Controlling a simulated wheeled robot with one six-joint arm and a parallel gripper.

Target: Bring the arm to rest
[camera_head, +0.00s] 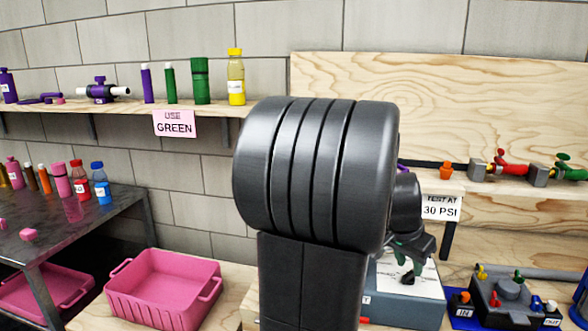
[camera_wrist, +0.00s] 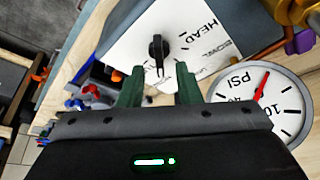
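My gripper (camera_wrist: 158,90) shows in the wrist view with two green fingers spread apart and nothing between them. Beyond the fingertips is a white panel (camera_wrist: 205,35) with a black knob (camera_wrist: 158,48) and the word HEAD. I cannot tell the exact gap between fingertips and knob. In the head view my gripper (camera_head: 408,266) hangs at the right of my large dark arm link, above a grey-blue box (camera_head: 400,301) with a white top panel. My arm hides the middle of the head view.
A pressure gauge (camera_wrist: 262,100) with a red needle is right of the fingers. A dark device with coloured fittings (camera_head: 512,300) stands right of the box. A pink bin (camera_head: 165,287) is at lower left. A shelf (camera_head: 130,105) holds bottles and filters; a dark table (camera_head: 80,225) is left.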

